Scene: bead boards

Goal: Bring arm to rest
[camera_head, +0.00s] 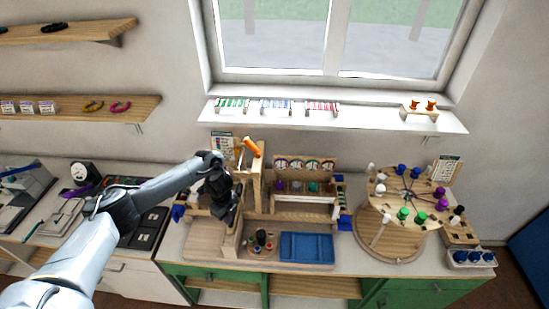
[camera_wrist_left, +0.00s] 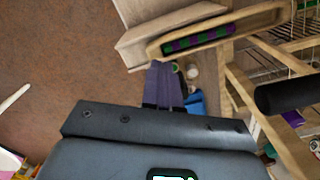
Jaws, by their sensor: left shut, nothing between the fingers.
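My left arm (camera_head: 120,210) reaches in from the left in the head view. Its dark gripper (camera_head: 228,214) points down over the left part of the wooden bead station (camera_head: 205,240). In the left wrist view the gripper's fingers (camera_wrist_left: 163,84) are together with nothing between them. Below them that view shows a wooden piece with a slot of green and purple beads (camera_wrist_left: 198,40). Whether the fingertips touch anything there I cannot tell. My right arm and gripper are not in view.
A blue tray (camera_head: 306,247) lies at the station's front. A round wooden board (camera_head: 405,215) with coloured knobs stands to the right. An upright wooden post with an orange-handled piece (camera_head: 252,147) is close behind the gripper. Shelves (camera_head: 80,105) hang on the left wall.

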